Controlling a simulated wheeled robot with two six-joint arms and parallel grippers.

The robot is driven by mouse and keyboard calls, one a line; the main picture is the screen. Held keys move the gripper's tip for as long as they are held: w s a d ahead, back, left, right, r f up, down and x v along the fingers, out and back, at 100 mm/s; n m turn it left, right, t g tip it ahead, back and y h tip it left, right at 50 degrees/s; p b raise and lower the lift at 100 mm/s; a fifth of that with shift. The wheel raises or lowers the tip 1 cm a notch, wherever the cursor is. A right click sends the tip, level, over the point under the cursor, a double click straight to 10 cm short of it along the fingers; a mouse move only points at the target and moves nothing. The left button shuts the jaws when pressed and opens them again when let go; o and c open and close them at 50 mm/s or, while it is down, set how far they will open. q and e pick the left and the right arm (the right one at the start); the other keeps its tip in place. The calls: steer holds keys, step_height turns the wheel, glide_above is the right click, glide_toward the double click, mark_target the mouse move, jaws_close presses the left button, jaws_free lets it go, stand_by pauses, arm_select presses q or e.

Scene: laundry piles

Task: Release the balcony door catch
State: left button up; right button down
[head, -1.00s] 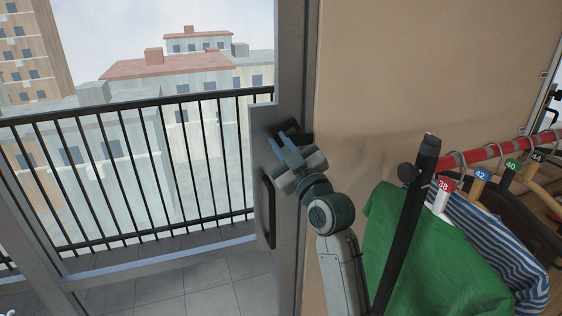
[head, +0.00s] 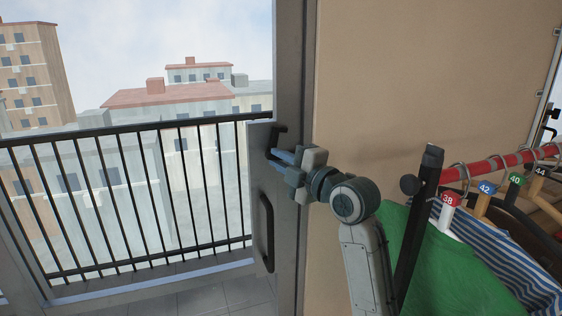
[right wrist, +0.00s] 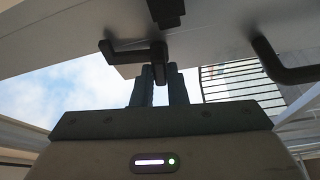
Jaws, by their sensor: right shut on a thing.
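The balcony door catch (head: 278,136) is a small black lever on the grey door frame edge, above the door's pull handle. In the right wrist view the black catch (right wrist: 128,49) runs sideways and bends down between my fingertips. My right gripper (head: 277,156) is shut on it, its fingers reaching in from the right in the head view. The right wrist view shows the two dark fingers (right wrist: 161,80) on either side of the lever's end. The fingers hide part of the catch in the head view. My left gripper is not in view.
A long black pull handle (head: 266,232) is on the door below the catch. A black balcony railing (head: 140,190) is beyond the glass. To the right stand a beige wall (head: 400,90) and a red clothes rail (head: 490,165) with numbered hangers, a green garment (head: 425,250) and a striped one.

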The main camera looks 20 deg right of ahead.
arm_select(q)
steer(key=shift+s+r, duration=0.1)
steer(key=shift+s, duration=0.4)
arm_select(e)
steer(key=shift+n+g, duration=0.4)
steer(key=shift+n, duration=0.5)
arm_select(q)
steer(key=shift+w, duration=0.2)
arm_select(e)
steer(key=c, duration=1.4)
jaws_free()
steer(key=shift+c, duration=0.2)
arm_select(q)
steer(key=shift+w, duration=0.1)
